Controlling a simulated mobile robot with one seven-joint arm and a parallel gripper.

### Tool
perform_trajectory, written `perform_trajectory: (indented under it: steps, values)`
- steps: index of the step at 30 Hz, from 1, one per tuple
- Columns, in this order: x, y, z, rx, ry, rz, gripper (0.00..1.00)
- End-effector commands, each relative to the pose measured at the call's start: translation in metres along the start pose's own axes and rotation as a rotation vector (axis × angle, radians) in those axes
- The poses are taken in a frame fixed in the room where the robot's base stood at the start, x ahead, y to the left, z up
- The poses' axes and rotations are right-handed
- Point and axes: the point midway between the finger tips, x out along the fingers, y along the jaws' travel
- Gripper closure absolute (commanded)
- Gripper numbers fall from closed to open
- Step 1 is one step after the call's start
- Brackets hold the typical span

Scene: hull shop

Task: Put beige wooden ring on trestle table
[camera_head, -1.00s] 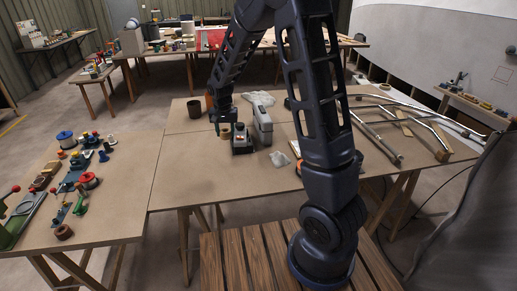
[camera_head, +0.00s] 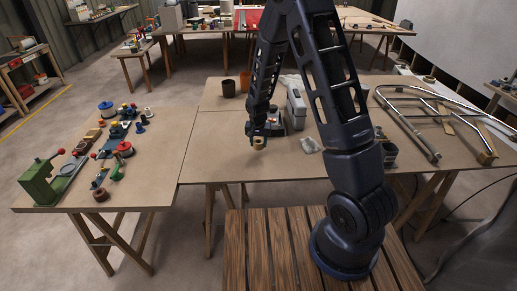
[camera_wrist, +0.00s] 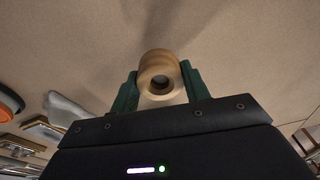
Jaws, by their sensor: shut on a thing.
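The beige wooden ring (camera_head: 259,143) is gripped at the end of my arm in the head view. In the wrist view the ring (camera_wrist: 160,60) sits between the two green fingers of my gripper (camera_wrist: 160,80), its hole facing the camera. My gripper (camera_head: 259,137) is shut on it, over the middle trestle table (camera_head: 222,160). The tabletop fills the background of the wrist view; the gap beneath the ring is hard to judge. A second trestle table (camera_head: 150,185) adjoins at the left.
A grey case (camera_head: 297,108) stands behind and right of my gripper, with brown pots (camera_head: 229,88) farther back. Metal tube frames (camera_head: 410,125) lie at the right. The left table holds a green press (camera_head: 42,184) and several spools. The middle table's front left is clear.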

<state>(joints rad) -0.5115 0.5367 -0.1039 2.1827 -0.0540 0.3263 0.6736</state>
Motion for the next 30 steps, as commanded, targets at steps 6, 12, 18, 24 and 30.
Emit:
perform_trajectory:
  steps: [6, 12, 18, 24, 30]
  values:
    - [0.024, 0.001, 0.003, -0.001, -0.002, 0.002, 0.77]
    - [0.036, 0.000, 0.004, 0.000, 0.000, 0.000, 0.77]
    - [0.036, 0.000, 0.004, 0.000, 0.000, 0.000, 0.77]
    - [0.038, 0.000, 0.004, 0.000, 0.000, 0.000, 0.38]
    - [0.038, 0.000, 0.004, 0.000, 0.000, 0.000, 0.32]
